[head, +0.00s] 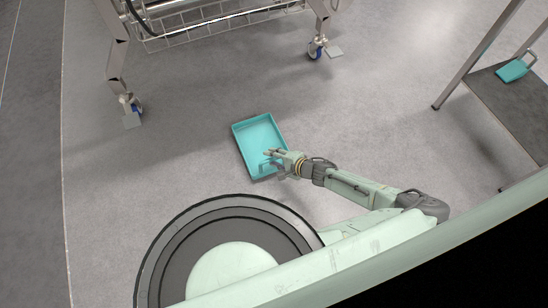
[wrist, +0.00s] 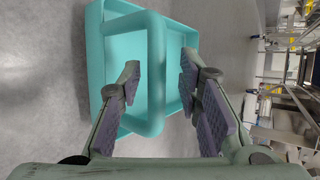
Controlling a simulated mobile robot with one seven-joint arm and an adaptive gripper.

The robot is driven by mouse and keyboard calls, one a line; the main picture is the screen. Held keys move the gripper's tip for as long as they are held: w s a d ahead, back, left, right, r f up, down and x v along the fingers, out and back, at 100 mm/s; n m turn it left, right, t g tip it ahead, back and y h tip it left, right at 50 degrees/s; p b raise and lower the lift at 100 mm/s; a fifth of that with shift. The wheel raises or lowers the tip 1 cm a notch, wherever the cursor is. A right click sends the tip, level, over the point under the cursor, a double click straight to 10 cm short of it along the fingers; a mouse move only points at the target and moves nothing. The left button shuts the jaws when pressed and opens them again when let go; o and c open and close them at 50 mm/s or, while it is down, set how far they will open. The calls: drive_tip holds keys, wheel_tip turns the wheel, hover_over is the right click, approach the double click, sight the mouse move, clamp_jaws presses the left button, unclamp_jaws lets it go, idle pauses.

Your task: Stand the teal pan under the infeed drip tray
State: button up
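The teal pan (head: 252,132) is a shallow rectangular tray with a loop handle, and it appears to lie flat on the grey floor in the head view. In the wrist view the pan (wrist: 122,50) fills the upper middle, with its handle (wrist: 157,70) nearest to me. My gripper (head: 271,156) is at the pan's near end. In the wrist view my gripper (wrist: 158,84) is open, one finger either side of the handle bar, with visible gaps. I cannot make out the infeed drip tray for certain.
A wheeled metal frame (head: 118,60) with a wire rack (head: 215,25) stands beyond the pan, its castors (head: 316,50) on the floor. A dark shelf (head: 510,100) at right holds a smaller teal item (head: 513,71). Floor between pan and frame is clear.

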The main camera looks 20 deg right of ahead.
drive_tip(key=p+v, duration=0.7)
drive_tip(key=v, duration=0.5)
